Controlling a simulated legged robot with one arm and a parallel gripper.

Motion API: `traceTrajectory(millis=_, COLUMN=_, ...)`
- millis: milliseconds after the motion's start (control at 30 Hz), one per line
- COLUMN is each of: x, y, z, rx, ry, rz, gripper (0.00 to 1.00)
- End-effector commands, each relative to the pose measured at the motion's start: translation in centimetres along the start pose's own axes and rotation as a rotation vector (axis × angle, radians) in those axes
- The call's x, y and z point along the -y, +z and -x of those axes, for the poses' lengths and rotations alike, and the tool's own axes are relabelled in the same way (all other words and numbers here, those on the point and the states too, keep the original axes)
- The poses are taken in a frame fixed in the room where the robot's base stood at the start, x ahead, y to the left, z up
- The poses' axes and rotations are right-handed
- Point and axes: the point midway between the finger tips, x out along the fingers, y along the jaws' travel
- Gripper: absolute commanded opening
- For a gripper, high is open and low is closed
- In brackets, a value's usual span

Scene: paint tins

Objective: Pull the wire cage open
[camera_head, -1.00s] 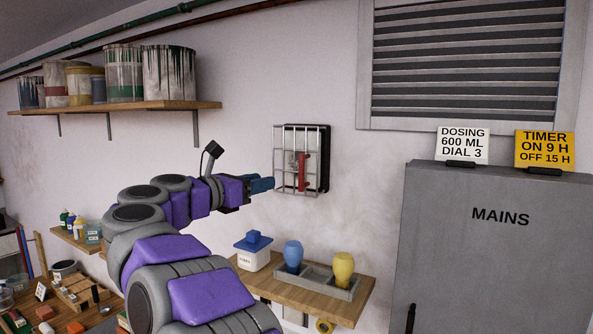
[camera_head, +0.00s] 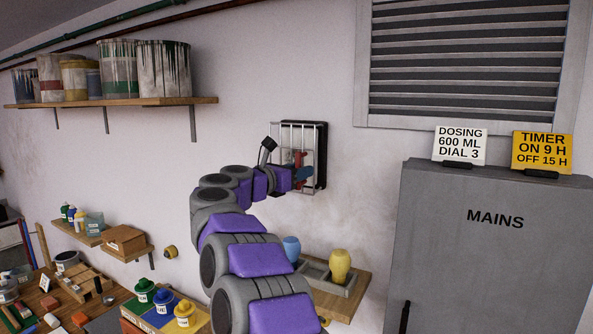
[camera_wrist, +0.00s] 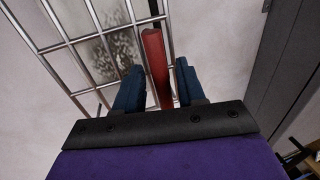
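The wire cage (camera_head: 293,135) is a pale grid of bars over a black box (camera_head: 321,155) on the wall. It looks shut over the box. A red upright bar (camera_head: 299,158) shows at the cage's front; in the wrist view the red bar (camera_wrist: 156,65) stands before the wires (camera_wrist: 85,40). My gripper (camera_head: 302,174) is at the lower part of the cage. In the wrist view its blue fingers (camera_wrist: 158,82) are apart, one on each side of the red bar, with narrow gaps. The bar's lower end is hidden by my gripper.
A shelf (camera_head: 342,302) with a blue vase (camera_head: 291,249) and a yellow vase (camera_head: 339,265) lies below the cage, partly hidden by my arm. A grey MAINS cabinet (camera_head: 490,260) stands to the right. A shelf of paint tins (camera_head: 205,100) is at upper left.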

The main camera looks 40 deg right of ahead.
Motion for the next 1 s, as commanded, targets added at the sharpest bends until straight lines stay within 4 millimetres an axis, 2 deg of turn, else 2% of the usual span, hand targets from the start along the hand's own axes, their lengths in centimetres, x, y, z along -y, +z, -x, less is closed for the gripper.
traceTrajectory(millis=167, x=-0.02, y=0.0, z=0.13, rx=0.001, ry=0.0, rz=0.001, gripper=0.39)
traceTrajectory(millis=567, x=-0.09, y=0.0, z=0.17, rx=0.001, ry=0.001, rz=0.001, gripper=0.01)
traceTrajectory(millis=1000, x=-0.18, y=0.03, z=0.23, rx=0.002, ry=0.001, rz=0.002, gripper=0.0)
